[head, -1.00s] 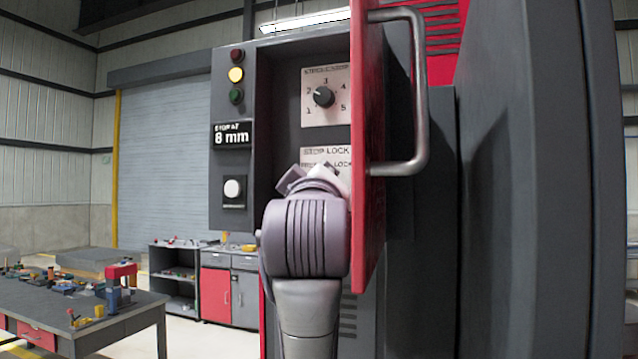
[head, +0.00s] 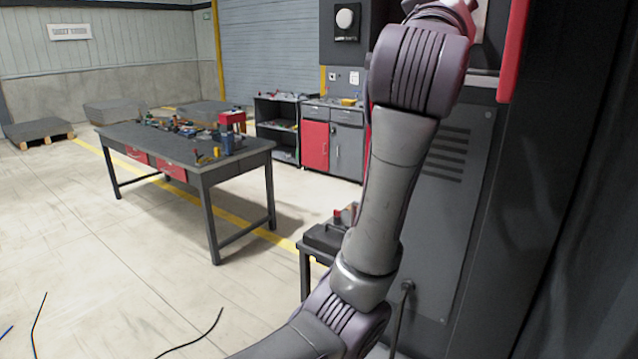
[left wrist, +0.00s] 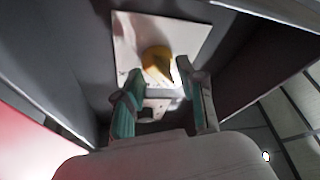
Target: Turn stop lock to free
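The stop lock sits low on a pale label plate (left wrist: 190,35) inside a dark recess in the left wrist view. A yellow round part (left wrist: 157,60) and a small grey bar (left wrist: 160,93) show there, blurred; I take them for the lock. My left gripper (left wrist: 160,76) has its teal-padded fingers apart, one on each side of the bar. Whether they touch it I cannot tell. My right gripper is in neither view.
The red door (head: 513,50) stands open right of my arm, beside the dark machine body (head: 455,220).

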